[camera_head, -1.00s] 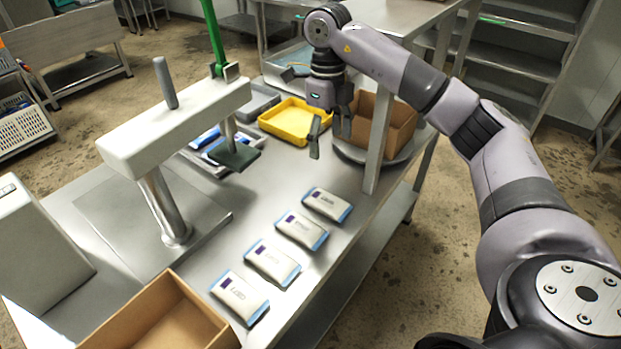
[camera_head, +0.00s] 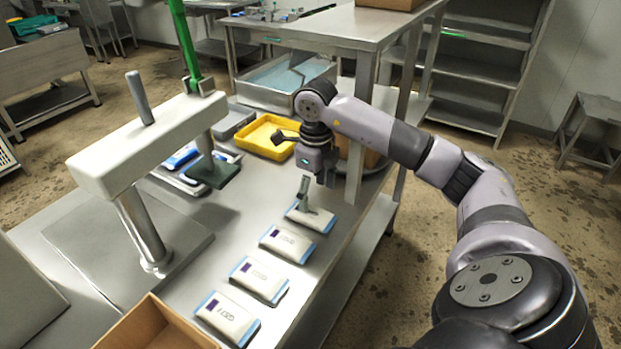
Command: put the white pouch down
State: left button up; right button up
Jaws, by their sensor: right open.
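Several white pouches with blue edges and purple marks lie flat in a row on the steel table (camera_head: 215,262). The farthest white pouch (camera_head: 318,220) is partly covered by my right gripper (camera_head: 316,192). The others are a second pouch (camera_head: 287,243), a third (camera_head: 258,280) and the nearest one (camera_head: 227,318). My right gripper is open and points down at the far end of the farthest pouch. One finger overlaps that pouch in the picture; I cannot tell if it touches. My left gripper is not in view.
A yellow tray (camera_head: 247,136) and a cardboard box, mostly hidden by my right arm, are at the back. A press-like stand (camera_head: 150,240) with a white arm is left. An open cardboard box (camera_head: 150,312) is at the near edge. A raised steel shelf (camera_head: 345,28) stands behind.

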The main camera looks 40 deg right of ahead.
jog(key=f, duration=0.1)
jog(key=f+p, duration=0.1)
jog(key=f, duration=0.2)
jog(key=shift+a+f, duration=0.4)
jog(key=shift+f, duration=0.5)
jog(key=c, duration=1.4)
jog(key=shift+r, duration=0.1)
notch_tip(320, 180, up, 10)
notch_tip(320, 180, up, 8)
jog(key=p, duration=0.2)
send_over(313, 213)
jog(key=shift+r, duration=0.95)
jog(key=shift+a, duration=0.1)
